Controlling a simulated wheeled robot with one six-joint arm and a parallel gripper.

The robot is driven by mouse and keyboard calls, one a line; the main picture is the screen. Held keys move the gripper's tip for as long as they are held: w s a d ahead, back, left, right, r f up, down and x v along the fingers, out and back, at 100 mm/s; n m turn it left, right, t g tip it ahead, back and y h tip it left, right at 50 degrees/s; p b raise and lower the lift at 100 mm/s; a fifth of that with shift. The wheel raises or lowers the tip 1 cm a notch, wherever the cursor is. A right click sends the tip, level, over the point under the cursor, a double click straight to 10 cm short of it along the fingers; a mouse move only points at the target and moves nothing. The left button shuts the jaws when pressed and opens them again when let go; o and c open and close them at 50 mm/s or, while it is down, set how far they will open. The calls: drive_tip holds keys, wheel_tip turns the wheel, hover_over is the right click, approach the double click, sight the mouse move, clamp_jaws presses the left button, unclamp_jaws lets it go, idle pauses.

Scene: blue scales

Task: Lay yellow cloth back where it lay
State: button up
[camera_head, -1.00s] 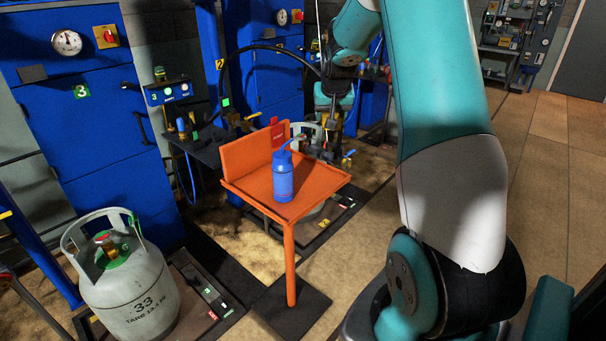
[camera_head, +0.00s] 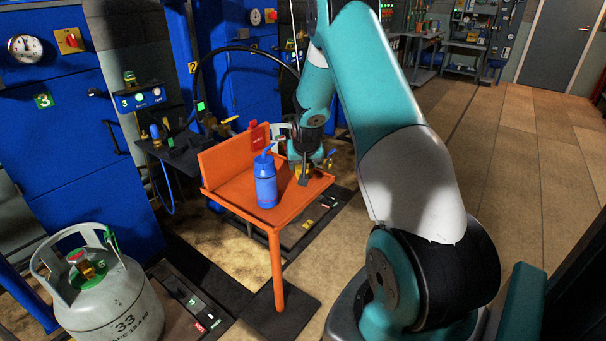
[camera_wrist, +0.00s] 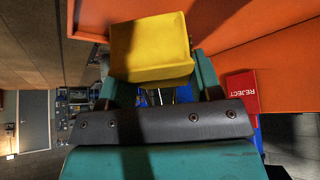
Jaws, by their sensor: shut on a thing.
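The yellow cloth (camera_wrist: 150,48) is between the fingers of my gripper (camera_wrist: 155,80) in the wrist view, looking like a blocky folded pad. My gripper is shut on it. In the head view my gripper (camera_head: 303,172) is over the right part of the orange tray stand (camera_head: 232,192), right of the blue bottle (camera_head: 266,186). I cannot tell whether the cloth touches the tray.
The blue bottle stands upright on the tray, close to my gripper. A red REJECT sign (camera_wrist: 243,92) is at the tray's back; it also shows in the head view (camera_head: 260,135). A grey gas cylinder (camera_head: 100,290) stands at lower left. Open floor (camera_head: 520,190) lies to the right.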

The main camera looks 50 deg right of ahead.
drive_tip(key=shift+f, duration=2)
drive_tip(key=shift+f, duration=0.1)
drive_tip(key=o, duration=1.2)
drive_tip(key=shift+s, duration=0.1)
drive_tip(key=shift+c, duration=0.2)
drive_tip(key=shift+r, duration=0.35)
drive_tip(key=v, duration=1.1)
drive_tip(key=shift+s+a+r, duration=0.2)
